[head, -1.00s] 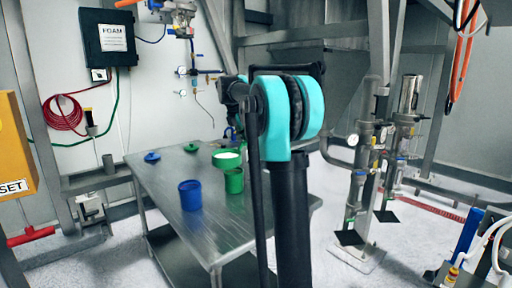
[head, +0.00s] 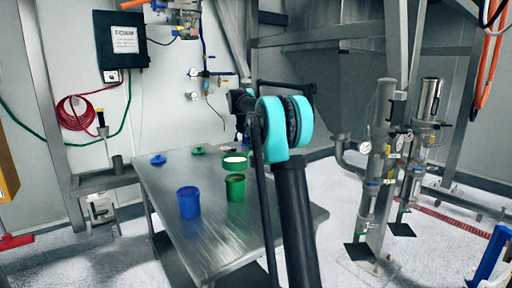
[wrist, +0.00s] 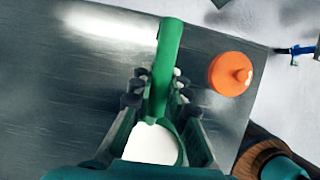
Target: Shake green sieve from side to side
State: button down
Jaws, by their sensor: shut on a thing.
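The green sieve (head: 234,166) with white powder in it shows in the head view over the table, just above the green container (head: 235,190). Whether they touch is unclear. In the wrist view my gripper (wrist: 157,90) is shut on the sieve's green handle (wrist: 166,48); the sieve's powder-filled bowl (wrist: 152,146) is partly hidden at the bottom. In the head view my arm partly hides the gripper.
A blue container (head: 188,204) stands left of the green one on the metal table (head: 215,240). A blue lid (head: 157,159) and a green lid (head: 199,150) lie farther back. An orange lid (wrist: 230,74) lies right of the handle in the wrist view. Pipework (head: 380,170) stands right.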

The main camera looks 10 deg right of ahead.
jog(key=shift+f, duration=1.15)
jog(key=shift+a, duration=0.15)
jog(key=shift+f, duration=0.1)
dwell(1.8)
